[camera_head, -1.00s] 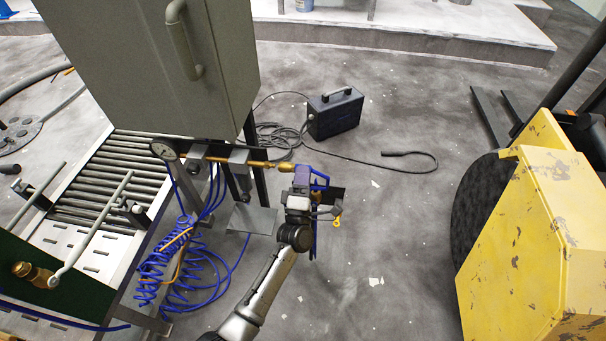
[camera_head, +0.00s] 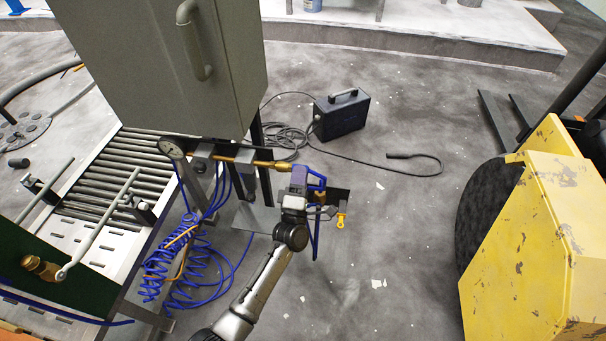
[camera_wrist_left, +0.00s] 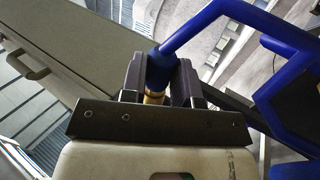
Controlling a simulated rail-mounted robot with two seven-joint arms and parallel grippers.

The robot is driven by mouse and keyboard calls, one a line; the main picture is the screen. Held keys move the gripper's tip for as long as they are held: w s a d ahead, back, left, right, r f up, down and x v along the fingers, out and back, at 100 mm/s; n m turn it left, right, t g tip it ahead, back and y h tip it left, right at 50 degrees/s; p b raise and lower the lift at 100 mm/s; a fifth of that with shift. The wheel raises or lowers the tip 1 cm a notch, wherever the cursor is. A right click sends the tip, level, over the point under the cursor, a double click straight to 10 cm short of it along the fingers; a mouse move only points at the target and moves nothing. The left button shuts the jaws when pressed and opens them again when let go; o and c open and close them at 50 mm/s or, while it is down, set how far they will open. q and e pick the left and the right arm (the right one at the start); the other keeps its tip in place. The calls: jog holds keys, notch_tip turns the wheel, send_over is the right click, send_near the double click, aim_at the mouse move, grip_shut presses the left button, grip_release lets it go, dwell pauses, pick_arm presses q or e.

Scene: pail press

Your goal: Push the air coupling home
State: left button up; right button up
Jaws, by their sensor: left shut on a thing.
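My left gripper (camera_head: 297,184) is beside the outer end of a brass pipe (camera_head: 235,160), under the grey cabinet's right side. In the left wrist view my left gripper (camera_wrist_left: 157,82) has its dark fingers closed around the air coupling (camera_wrist_left: 156,72), a blue sleeve with a brass part below it. In the head view the gripper hides most of the coupling, so I cannot tell whether it touches the brass pipe or how deep it sits. A blue angular frame (camera_wrist_left: 245,15) curves beside the gripper. My right gripper is not in view.
The grey cabinet (camera_head: 165,75) stands over a roller conveyor (camera_head: 135,160). A dark box (camera_head: 340,112) with cable lies behind. A yellow machine (camera_head: 535,235) stands right; floor between is open.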

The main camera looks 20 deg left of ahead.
pick_arm(q)
jog(key=shift+a, duration=0.15)
jog(key=o, duration=1)
jog(key=shift+o, duration=0.2)
jog(key=p+v, duration=0.3)
jog(key=v, duration=1.1)
jog(key=shift+r+m, duration=0.1)
jog(key=shift+m, duration=0.2)
